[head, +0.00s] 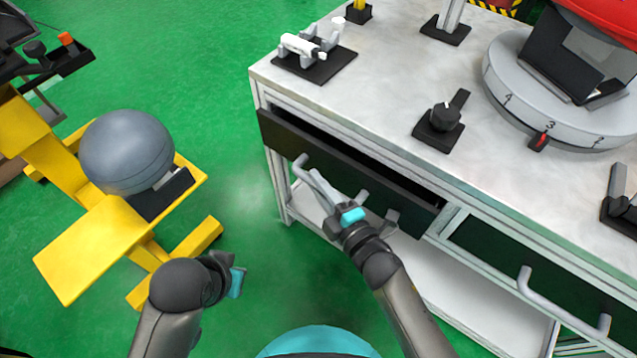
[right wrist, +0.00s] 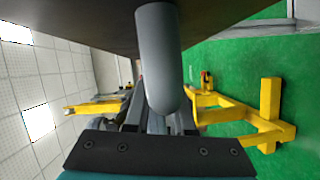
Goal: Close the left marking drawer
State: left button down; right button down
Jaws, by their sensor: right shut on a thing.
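The left marking drawer (head: 285,141) has a dark front below the worktop's near edge. A dark gap shows between its top edge and the table, so it stands partly open. Its grey bar handle (head: 318,180) sticks out from the front. My right gripper (head: 350,212) is at the handle and shut on it. In the right wrist view a grey rounded part of the handle (right wrist: 158,60) stands in front of the jaw, under the dark drawer front. My left gripper (head: 236,276) hangs over the green floor, away from the drawer; its jaw gap is not clear.
The worktop (head: 385,85) carries a white device (head: 303,47), a black knob (head: 442,118) and a round numbered dial base (head: 560,110). A second drawer handle (head: 560,300) is at the right. A yellow stand with a grey ball (head: 127,150) is at the left. Green floor lies between.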

aim_at(332, 172)
dwell(0.9)
jog(key=w+d, duration=0.2)
jog(key=shift+w, duration=0.4)
jog(key=shift+w+d, duration=0.3)
jog(key=shift+w, duration=0.05)
jog(key=c, duration=0.8)
grip_release()
jog(key=shift+o, duration=0.2)
